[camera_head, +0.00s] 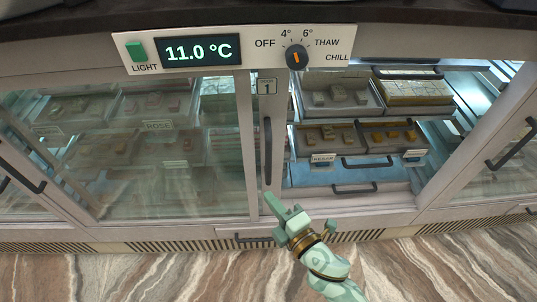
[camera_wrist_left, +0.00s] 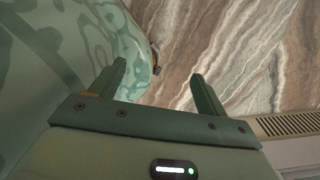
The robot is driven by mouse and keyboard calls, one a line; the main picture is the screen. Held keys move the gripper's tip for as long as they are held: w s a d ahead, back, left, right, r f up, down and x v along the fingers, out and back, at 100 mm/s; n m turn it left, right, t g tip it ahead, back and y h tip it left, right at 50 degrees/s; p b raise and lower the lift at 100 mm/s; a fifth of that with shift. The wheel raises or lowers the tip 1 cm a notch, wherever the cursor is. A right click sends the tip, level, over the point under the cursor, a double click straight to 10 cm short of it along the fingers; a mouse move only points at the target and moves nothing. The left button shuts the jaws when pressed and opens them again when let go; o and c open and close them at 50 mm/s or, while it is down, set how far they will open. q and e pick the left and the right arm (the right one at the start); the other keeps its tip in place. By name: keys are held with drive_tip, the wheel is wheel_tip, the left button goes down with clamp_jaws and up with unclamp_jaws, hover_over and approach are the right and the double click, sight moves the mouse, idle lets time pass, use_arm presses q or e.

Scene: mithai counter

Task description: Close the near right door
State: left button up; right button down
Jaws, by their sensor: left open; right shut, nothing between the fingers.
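The glass-fronted counter has a clear opening right of the middle, with trays showing without glass in front. Left of this opening stands a pale door upright (camera_head: 278,120) with a dark vertical handle (camera_head: 268,150). I cannot tell for sure which panel is the near right door. My right gripper (camera_head: 276,205) is shut and empty, just below the lower end of that handle; whether it touches the door is unclear. My left gripper (camera_wrist_left: 158,85) is open and empty in the left wrist view, over the marbled floor; it is outside the head view.
Trays of sweets (camera_head: 340,98) and drawers with dark handles fill the opening. A glass panel (camera_head: 160,150) covers the left side. Another dark handle (camera_head: 512,146) is on the far right frame. A control panel (camera_head: 240,50) reads 11.0 °C. The marbled floor (camera_head: 130,275) in front is clear.

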use_arm(q)
drive_tip(key=shift+s+d+f+b, duration=0.2)
drive_tip(key=shift+s+f+b, duration=0.35)
drive_tip(key=shift+s+b, duration=0.1)
use_arm(e)
drive_tip(key=w+a+r, duration=0.1)
drive_tip(key=w, duration=0.8)
drive_tip(key=shift+w+a+r, duration=0.2)
drive_tip(key=shift+w+r, duration=0.05)
drive_tip(key=shift+w, duration=0.05)
drive_tip(key=shift+d, duration=0.1)
